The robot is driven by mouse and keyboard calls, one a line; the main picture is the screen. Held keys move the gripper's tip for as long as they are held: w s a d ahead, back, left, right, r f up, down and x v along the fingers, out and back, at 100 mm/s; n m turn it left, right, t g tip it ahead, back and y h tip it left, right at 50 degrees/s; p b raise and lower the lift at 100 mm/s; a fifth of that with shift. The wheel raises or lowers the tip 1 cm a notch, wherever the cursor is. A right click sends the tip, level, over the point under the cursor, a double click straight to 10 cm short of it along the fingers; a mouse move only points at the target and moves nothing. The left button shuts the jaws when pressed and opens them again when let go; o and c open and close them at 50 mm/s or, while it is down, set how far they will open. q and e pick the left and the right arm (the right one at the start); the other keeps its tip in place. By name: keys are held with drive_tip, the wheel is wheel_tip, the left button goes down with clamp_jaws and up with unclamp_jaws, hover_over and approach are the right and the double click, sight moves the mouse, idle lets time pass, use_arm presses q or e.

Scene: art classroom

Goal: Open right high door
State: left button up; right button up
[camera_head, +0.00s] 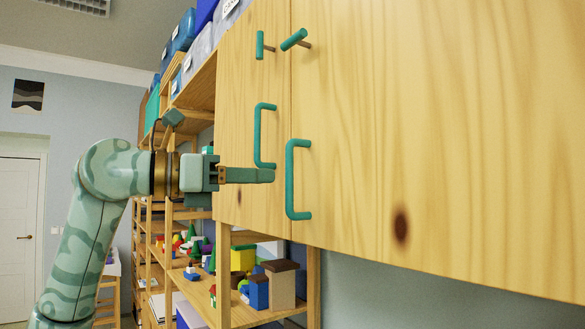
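The right high door (430,120) is a large pale wood panel filling the right side of the view. It looks shut, in line with the left high door (236,95). A green D-shaped handle (291,180) is on its left edge, with a green peg-like handle (294,39) above. The left door has a similar D-shaped handle (259,135). My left gripper (268,175) reaches in from the left, its fingertips by the lower end of the left door's handle and left of the right door's handle. Its fingers overlap side-on, so their gap is hidden. My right gripper is out of view.
Below and behind the doors, open wooden shelves (207,290) hold colourful toy blocks (243,258). Blue boxes (184,30) stand on top of the cabinet. A white room door (18,215) is at the far left. The space before the right door is clear.

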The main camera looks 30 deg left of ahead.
sight(290, 207)
use_arm(q)
drive_tip(key=p+x, duration=0.1)
drive_tip(key=x, duration=0.5)
drive_tip(key=shift+w+d, duration=0.2)
drive_tip(key=shift+s, duration=0.1)
clamp_jaws()
